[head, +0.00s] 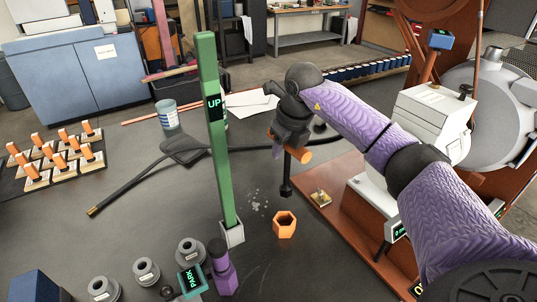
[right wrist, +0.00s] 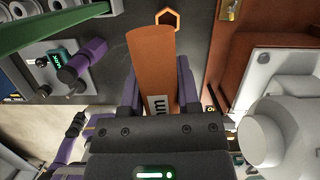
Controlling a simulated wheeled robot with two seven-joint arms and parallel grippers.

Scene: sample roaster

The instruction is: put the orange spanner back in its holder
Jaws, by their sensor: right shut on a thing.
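The orange spanner has a thick orange handle (head: 303,155) and a black shaft (head: 287,172) that hangs down to a wider black end. My right gripper (head: 292,135) is shut on the handle and holds it above the bench. In the right wrist view the orange handle (right wrist: 152,68) lies between the two fingers, with part of a white label showing. An orange six-sided holder (head: 285,225) with an open top stands on the bench, below the shaft's end in the head view. Its rim also shows in the right wrist view (right wrist: 167,13), just past the handle. My left gripper does not show clearly.
A green post (head: 215,140) marked UP stands left of the holder. A PARK display (head: 190,280) and a purple-gripped lever (head: 222,272) are at the front. The brown roaster base (head: 335,215) is to the right.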

